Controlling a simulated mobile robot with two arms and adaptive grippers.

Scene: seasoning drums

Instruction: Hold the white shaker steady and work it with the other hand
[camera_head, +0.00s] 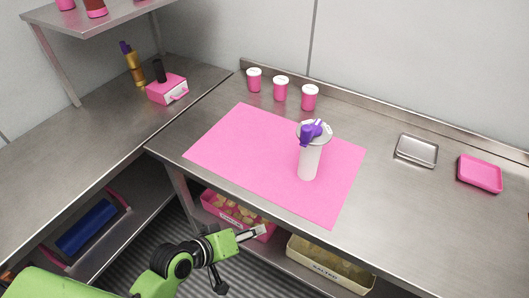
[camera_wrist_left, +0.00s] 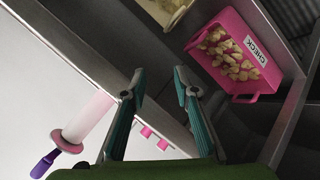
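The white shaker (camera_head: 309,161) stands upright on the pink mat (camera_head: 240,149) on the steel table. It has a grey disc-like top and a purple handle (camera_head: 312,131). It also shows tilted at the left of the left wrist view (camera_wrist_left: 88,121). My left gripper (camera_head: 252,233) is in front of the table's front edge, apart from the shaker and to its lower left. In the left wrist view the left gripper's fingers (camera_wrist_left: 159,85) are spread with nothing between them. My right gripper is not in view.
Several pink jars with white lids, including one (camera_head: 310,97), line the table's back. A metal tray (camera_head: 416,151) and a pink tray (camera_head: 479,173) lie at right. Bins of pieces, one pink (camera_head: 213,207) and one cream (camera_head: 330,271), sit below. A pink box (camera_head: 167,90) stands on the left counter.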

